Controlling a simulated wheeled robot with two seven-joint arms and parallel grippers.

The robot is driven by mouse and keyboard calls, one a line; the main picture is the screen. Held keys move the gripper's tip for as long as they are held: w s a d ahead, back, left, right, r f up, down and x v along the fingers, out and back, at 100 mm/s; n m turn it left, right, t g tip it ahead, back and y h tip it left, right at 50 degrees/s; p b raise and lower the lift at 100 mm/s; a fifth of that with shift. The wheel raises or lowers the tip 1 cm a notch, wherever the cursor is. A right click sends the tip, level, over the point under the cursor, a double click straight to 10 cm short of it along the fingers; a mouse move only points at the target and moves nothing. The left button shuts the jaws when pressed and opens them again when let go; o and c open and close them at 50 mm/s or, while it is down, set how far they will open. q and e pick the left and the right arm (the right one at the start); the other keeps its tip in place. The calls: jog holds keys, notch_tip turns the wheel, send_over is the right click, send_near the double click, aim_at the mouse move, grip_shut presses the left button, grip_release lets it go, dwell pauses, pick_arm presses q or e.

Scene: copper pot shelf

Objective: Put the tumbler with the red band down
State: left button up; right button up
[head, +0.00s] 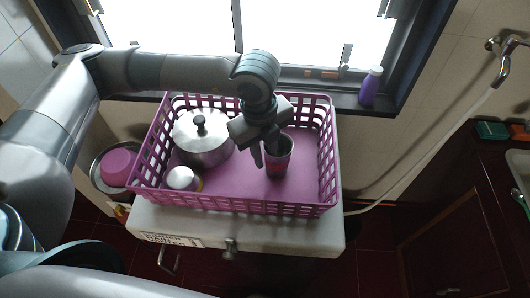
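The tumbler (279,162) is a dark purplish cup with a dim reddish tone low on its side. It stands roughly upright inside the purple basket (267,208), right of the middle. Its base looks close to the basket floor, but I cannot tell whether it touches. My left gripper (265,153) comes down from above at the tumbler's left rim. One finger shows outside the rim on the left; the other is at or inside the mouth, partly hidden. I cannot tell whether the fingers press on the wall. My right gripper is not in view.
A lidded steel pot (203,145) and a small silver-topped jar (181,179) stand at the left in the basket. The basket floor right of the tumbler is clear. A purple bottle (370,86) stands on the window sill. A pink bowl (118,167) is left of the basket.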

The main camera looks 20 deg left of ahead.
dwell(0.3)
pick_arm(q)
notch_tip(320, 180, up, 12)
jog(key=b, duration=0.4)
jog(key=shift+s+a+r+b, duration=0.15)
jog(key=shift+s+a+b, duration=0.15)
jog(key=shift+s+b, duration=0.1)
dwell(0.6)
